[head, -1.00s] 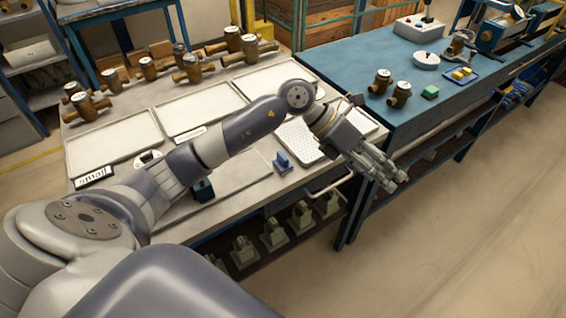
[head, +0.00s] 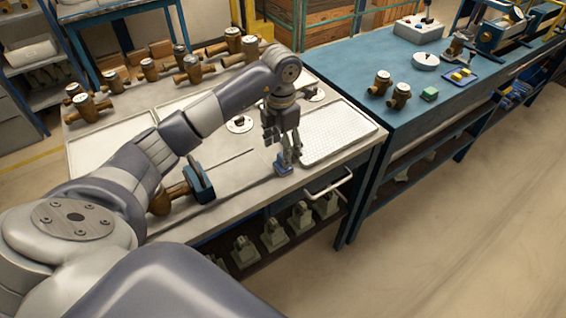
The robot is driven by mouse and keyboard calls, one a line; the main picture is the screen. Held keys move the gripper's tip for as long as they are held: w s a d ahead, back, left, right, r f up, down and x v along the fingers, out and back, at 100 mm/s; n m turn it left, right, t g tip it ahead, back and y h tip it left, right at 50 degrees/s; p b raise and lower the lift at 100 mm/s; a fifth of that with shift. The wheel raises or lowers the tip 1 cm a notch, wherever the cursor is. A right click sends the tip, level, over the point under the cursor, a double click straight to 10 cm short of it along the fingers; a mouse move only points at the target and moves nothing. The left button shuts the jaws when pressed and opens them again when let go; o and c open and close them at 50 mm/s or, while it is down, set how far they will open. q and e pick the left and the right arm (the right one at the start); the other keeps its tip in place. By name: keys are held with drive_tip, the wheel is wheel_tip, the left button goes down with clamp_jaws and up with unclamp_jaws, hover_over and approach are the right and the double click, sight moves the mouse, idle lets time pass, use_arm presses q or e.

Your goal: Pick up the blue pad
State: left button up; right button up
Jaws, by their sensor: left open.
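My right gripper is not in view.
The perforated tray (head: 336,132) lies right of my gripper. A brass-and-blue fixture (head: 198,184) stands to the left, beside my arm. Several brass meters line the bench's back. The blue bench (head: 360,60) at right holds a green block (head: 429,94) and two brass meters.

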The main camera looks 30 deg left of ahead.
use_arm(q)
drive_tip(key=shift+d+f, duration=0.15)
drive_tip(key=shift+f, duration=0.2)
wheel_tip(320, 180, down, 4)
drive_tip(key=shift+s+d+r+p, duration=0.15)
drive_tip(key=shift+r+p, duration=0.1)
drive_tip(key=shift+p, duration=0.85)
drive_tip(key=shift+f, duration=0.45)
drive_tip(key=c, duration=1.1)
